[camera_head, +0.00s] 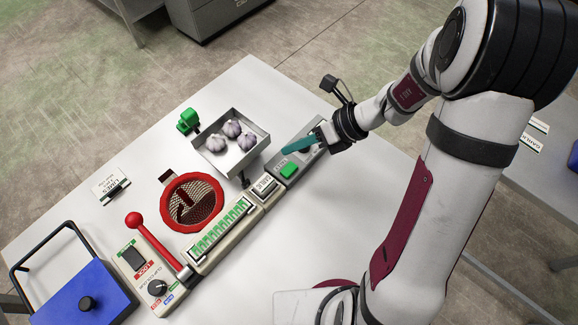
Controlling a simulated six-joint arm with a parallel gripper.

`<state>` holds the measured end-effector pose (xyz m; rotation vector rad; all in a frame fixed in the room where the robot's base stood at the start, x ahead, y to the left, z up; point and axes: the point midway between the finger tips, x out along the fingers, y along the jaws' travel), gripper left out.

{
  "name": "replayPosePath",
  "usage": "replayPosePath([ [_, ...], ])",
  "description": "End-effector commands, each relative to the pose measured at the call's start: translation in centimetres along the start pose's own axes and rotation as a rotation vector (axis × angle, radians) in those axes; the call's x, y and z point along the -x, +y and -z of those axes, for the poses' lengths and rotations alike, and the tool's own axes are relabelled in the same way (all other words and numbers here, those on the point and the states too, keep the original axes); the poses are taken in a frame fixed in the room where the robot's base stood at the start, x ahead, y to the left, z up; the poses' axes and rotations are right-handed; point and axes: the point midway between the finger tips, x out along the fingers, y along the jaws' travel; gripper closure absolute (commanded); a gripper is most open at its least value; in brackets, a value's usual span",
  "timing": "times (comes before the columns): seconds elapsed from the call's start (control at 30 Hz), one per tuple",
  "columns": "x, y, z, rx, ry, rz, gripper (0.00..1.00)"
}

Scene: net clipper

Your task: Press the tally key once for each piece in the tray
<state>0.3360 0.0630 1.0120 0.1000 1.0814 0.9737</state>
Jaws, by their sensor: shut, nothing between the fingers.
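A grey metal tray (216,163) stands on the white table and holds three whitish-purple garlic bulbs (231,130). A grey key panel (268,178) lies just right of the tray, with a raised green key (289,170) and small lettering that I cannot read surely. My gripper (285,152) reaches in from the right with its teal fingers shut and empty. The fingertips are over the panel, a little above the green key in the picture. I cannot tell whether they touch the panel. The fingers partly hide a dark part of the panel.
A long device with a row of green-and-white tiles (221,228), a red-rimmed mesh (192,203) and a red-knobbed lever (134,219) lies left of the panel. A blue box (78,290) stands front left. A green object (187,121) stands behind the tray. The far table corner is clear.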

Motion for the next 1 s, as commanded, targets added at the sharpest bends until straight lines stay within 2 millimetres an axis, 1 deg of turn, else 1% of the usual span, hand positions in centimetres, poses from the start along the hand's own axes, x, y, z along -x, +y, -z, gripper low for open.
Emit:
replayPosePath([
  [0.2,-2.3,-1.6,1.7,-0.003,0.001,-0.002,1.0],
  [0.43,-4.0,-2.9,3.0,-0.002,0.001,-0.001,1.0],
  [0.6,-4.4,-3.2,3.2,0.0,0.001,0.001,1.0],
  [1.0,-4.4,-3.2,3.2,0.0,0.0,0.001,1.0],
])
